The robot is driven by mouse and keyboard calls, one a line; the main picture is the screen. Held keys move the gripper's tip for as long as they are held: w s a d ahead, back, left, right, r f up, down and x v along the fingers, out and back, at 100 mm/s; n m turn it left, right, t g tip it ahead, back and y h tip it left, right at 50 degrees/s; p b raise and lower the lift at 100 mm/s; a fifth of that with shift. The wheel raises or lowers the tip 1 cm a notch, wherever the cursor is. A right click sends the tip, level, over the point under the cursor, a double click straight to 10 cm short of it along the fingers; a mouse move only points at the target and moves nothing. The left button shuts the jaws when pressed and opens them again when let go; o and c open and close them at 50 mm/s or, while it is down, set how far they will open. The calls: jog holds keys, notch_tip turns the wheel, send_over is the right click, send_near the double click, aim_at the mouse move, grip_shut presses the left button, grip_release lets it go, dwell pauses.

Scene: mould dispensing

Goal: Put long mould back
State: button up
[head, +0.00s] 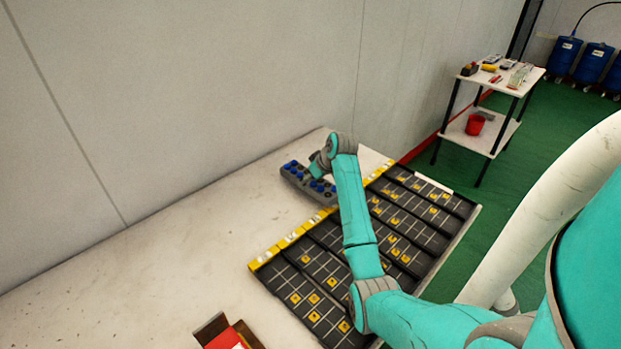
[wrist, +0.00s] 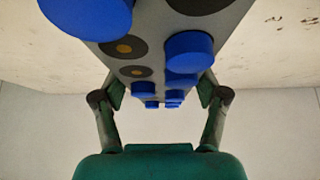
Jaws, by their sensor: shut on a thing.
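The long mould (head: 298,180) is a grey bar with blue round pegs and dark round spots. It is at the far end of the white table, left of the black tray rack. In the wrist view the mould (wrist: 150,32) runs lengthwise away from the camera, between the two fingers. My gripper (wrist: 158,92) is shut on it, one finger at each side. In the head view my gripper (head: 316,178) is at the middle of the mould, partly hidden by my own arm. I cannot tell whether the mould touches the table.
The black tray rack (head: 322,236) has several sloped rows with yellow labels and small yellow pieces. A brown and red box (head: 232,336) lies at the near edge. The white table (head: 170,265) is clear on the left. A wall stands behind. A small cart (head: 513,80) is beyond.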

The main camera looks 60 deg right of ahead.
jog(key=o, duration=1.7)
jog(key=shift+f, duration=0.1)
jog(key=shift+r, duration=0.4)
jog(key=v, duration=1.2)
jog(key=shift+a+r, duration=0.1)
jog(key=shift+r, duration=0.1)
